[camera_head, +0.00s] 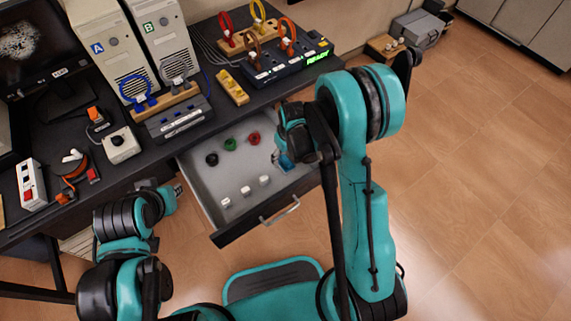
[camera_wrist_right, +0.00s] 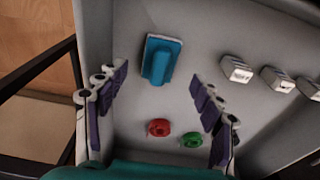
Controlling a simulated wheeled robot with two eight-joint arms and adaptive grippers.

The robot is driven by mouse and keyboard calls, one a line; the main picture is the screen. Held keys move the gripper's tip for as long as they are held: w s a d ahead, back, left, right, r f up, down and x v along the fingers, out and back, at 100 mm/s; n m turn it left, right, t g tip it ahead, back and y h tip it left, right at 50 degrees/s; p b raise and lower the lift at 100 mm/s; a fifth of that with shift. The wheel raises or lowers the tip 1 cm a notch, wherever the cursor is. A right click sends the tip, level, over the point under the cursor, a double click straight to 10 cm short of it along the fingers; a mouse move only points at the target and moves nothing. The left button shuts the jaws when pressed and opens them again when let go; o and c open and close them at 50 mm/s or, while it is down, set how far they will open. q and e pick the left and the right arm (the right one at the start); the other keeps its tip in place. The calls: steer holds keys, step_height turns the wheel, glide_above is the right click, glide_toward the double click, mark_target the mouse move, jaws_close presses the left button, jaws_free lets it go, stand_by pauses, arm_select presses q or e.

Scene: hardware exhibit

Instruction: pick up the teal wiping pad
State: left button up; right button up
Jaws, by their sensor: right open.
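The teal wiping pad (camera_wrist_right: 161,58) lies on the grey drawer floor in the right wrist view, a flat block with a raised grip along it. In the head view the teal wiping pad (camera_head: 286,161) shows only partly, beside my right gripper (camera_head: 280,150). My right gripper (camera_wrist_right: 160,80) is open, with its purple-padded fingers spread left and right and the pad ahead between their tips. Nothing is held in it. My left gripper (camera_head: 176,192) is low at the left of the drawer, partly hidden, and its jaws cannot be made out.
The open drawer (camera_head: 232,239) holds a black knob (camera_head: 212,159), a green knob (camera_head: 230,144), a red knob (camera_head: 254,138) and white pieces (camera_head: 246,191). Its walls surround the pad. The desk above carries two computer towers (camera_head: 107,47), a power strip (camera_head: 290,66) and plugs.

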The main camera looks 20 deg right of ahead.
mark_target(285, 160)
steer(key=f, duration=0.1)
steer(key=f+b, duration=0.1)
steer(key=f, duration=0.1)
steer(key=shift+w+a+f, duration=0.1)
steer(key=shift+w+f, duration=0.2)
steer(key=shift+f, duration=0.1)
steer(key=shift+r, duration=0.1)
steer(key=c, duration=1.2)
steer(key=shift+c, duration=0.2)
step_height(285, 160, up, 10)
steer(key=p, duration=0.4)
